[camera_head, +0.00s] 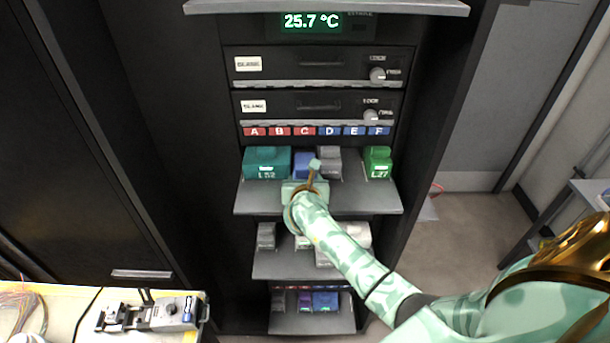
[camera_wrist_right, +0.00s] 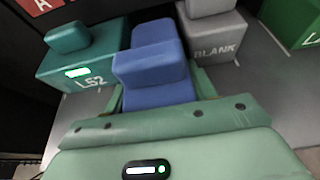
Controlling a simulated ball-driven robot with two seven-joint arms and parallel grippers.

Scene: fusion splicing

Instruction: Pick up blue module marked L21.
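A blue module (camera_head: 303,165) stands on the upper open shelf, between a teal module and a grey one. In the right wrist view the blue module (camera_wrist_right: 155,75) is upright, with a raised block on top. No marking shows on it; its lower front is hidden behind my gripper, so I cannot read L21. My right gripper (camera_head: 303,187) is at the shelf in front of it. In the right wrist view its green fingers lie along the left and right sides of the module, with no clear gap; whether they press on it I cannot tell. My left gripper is out of view.
A teal module marked L52 (camera_head: 267,163) is close on the left. A grey module marked BLANK (camera_wrist_right: 213,38) is close on the right. A green module (camera_head: 377,163) stands farther right, with bare shelf (camera_head: 365,198) before it. Lower shelves hold more modules.

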